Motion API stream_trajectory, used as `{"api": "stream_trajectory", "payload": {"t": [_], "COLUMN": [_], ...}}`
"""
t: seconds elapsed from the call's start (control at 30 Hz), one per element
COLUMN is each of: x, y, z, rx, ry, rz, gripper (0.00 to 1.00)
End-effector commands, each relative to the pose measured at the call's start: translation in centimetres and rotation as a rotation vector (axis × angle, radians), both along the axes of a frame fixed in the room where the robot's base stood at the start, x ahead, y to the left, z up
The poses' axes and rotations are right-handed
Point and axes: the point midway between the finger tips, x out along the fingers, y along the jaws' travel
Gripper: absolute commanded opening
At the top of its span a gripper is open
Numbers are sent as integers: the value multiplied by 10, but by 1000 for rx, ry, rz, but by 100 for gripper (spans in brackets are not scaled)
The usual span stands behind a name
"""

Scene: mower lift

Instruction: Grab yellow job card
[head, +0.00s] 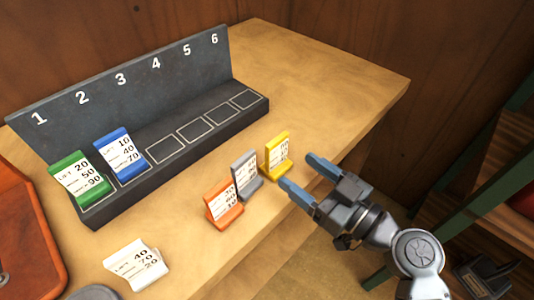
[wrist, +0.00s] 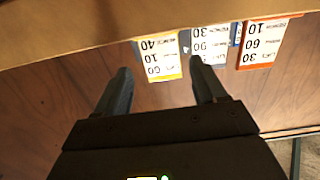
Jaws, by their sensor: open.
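The yellow job card (head: 278,157) stands upright on the wooden table, at the right end of a short row of loose cards. It also shows upside down in the wrist view (wrist: 160,57), at the top just left of centre. My gripper (head: 302,171) is open and empty, near the table's front edge, close to the yellow card on its right and near side. In the wrist view my gripper's two fingers (wrist: 160,75) point toward the row, with the yellow card beyond the gap between them. No finger visibly touches a card.
A grey card (head: 245,173) and an orange card (head: 224,204) stand left of the yellow one. A white card (head: 136,265) is at the front. The numbered rack (head: 213,143) holds a green card (head: 79,180) and a blue card (head: 122,153); slots 3 to 6 are empty.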

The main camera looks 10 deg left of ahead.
Motion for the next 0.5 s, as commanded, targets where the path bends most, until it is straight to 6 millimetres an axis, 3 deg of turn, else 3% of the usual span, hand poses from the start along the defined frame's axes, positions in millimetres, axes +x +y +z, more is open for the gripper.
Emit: {"api": "stream_trajectory", "payload": {"t": [0.5], "x": [39], "y": [49], "z": [11], "rx": [0], "ry": [1], "rz": [2], "gripper": [70]}}
